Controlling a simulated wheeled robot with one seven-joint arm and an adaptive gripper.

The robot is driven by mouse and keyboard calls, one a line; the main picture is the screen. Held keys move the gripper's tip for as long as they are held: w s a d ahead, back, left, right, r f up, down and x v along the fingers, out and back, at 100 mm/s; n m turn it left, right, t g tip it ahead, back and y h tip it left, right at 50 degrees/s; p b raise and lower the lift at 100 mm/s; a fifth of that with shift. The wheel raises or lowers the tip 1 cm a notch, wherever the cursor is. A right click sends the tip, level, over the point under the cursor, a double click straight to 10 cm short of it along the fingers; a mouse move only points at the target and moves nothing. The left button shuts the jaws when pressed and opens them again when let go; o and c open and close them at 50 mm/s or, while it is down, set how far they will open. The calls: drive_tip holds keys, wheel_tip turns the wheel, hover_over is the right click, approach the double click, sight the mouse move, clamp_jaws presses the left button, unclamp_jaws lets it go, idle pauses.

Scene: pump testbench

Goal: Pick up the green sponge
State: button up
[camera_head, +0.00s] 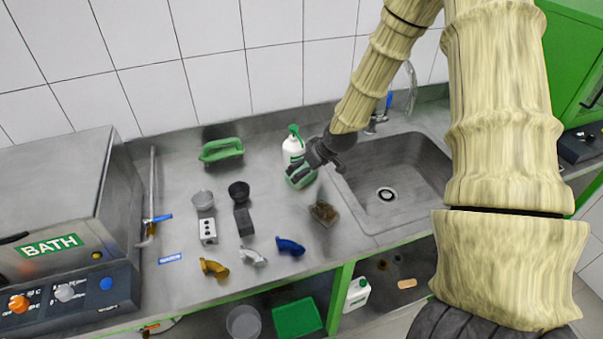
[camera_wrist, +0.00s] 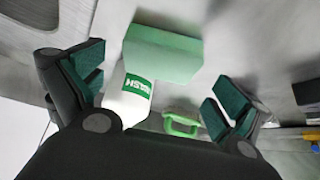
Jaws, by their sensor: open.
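The green sponge (camera_wrist: 162,52) is a pale green block in the upper middle of the wrist view, in front of the white bottle (camera_wrist: 128,100) with a green label. In the head view the sponge (camera_head: 302,180) shows partly behind my gripper, beside the bottle (camera_head: 293,146). My gripper (camera_wrist: 160,85) is open, its dark green pads wide apart. The sponge lies ahead, between the lines of the two fingers, with gaps to both. In the head view my gripper (camera_head: 305,165) is close to the sponge; contact cannot be told.
A sink (camera_head: 400,190) lies to the right. A brown sponge-like block (camera_head: 324,213) is near its left edge. A green-handled tool (camera_head: 221,150) lies at the back. Cups and pipe fittings (camera_head: 290,246) stand in front left. The BATH unit (camera_head: 55,220) stands at the far left.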

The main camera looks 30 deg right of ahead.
drive_tip(key=shift+p+x, duration=0.55)
drive_tip(key=shift+x, duration=1.1)
drive_tip(key=shift+d, duration=0.1)
drive_tip(key=shift+r, duration=0.1)
drive_tip(key=c, duration=0.5)
drive_tip(key=shift+c, duration=0.3)
